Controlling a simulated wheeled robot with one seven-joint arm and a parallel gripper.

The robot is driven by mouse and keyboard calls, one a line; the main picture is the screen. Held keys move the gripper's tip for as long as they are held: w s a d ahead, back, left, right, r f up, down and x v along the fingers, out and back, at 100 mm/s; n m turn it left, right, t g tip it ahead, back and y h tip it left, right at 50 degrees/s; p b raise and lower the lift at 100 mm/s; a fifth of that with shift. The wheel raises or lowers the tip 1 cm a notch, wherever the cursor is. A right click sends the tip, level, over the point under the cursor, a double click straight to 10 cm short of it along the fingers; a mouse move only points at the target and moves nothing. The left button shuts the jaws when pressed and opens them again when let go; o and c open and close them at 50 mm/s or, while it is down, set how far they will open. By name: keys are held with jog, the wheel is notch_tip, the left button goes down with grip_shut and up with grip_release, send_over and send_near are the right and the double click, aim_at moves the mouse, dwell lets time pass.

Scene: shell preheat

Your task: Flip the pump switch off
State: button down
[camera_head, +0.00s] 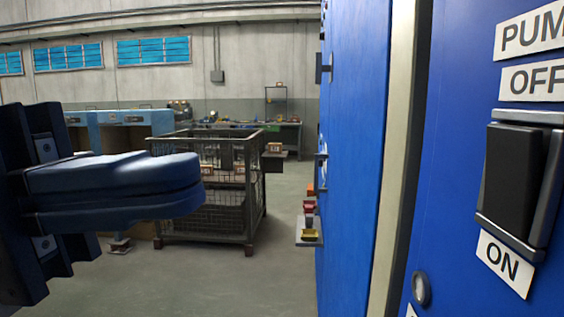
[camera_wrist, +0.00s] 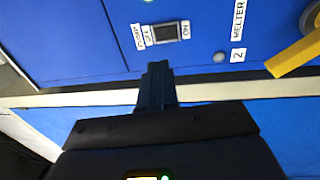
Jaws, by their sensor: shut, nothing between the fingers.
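The pump switch (camera_head: 512,183) is a black rocker in a grey frame on a blue panel at the right of the head view. A PUMP label (camera_head: 530,32) and an OFF label (camera_head: 533,79) are above it, and an ON label (camera_head: 504,262) is below. I cannot tell which end of the rocker is pressed in. My gripper (camera_head: 200,183) is at the left, its fingers shut together, empty and pointing right, apart from the switch. In the wrist view the switch (camera_wrist: 171,33) lies just beyond my fingertips (camera_wrist: 155,66), slightly to their right.
A yellow handle (camera_wrist: 296,54), a grey round knob (camera_wrist: 219,57) and a MELTER label (camera_wrist: 238,20) are right of the switch in the wrist view. A pale edge strip (camera_head: 397,150) borders the panel. A wire cage cart (camera_head: 205,218) stands on the floor behind.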

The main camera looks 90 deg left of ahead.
aim_at(507, 147)
jog(key=w, duration=0.4)
jog(key=w+r, duration=0.1)
jog(key=w, duration=0.3)
jog(key=w+d, duration=0.1)
jog(key=w, duration=0.3)
jog(key=shift+w+d+r, duration=0.1)
jog(key=shift+w+r, duration=0.15)
jog(key=shift+r, duration=0.1)
jog(key=shift+w+r+g+p, duration=0.3)
jog(key=shift+r+p, duration=0.1)
jog(key=shift+p, duration=0.8)
jog(key=shift+f, duration=0.3)
jog(key=shift+w, duration=0.1)
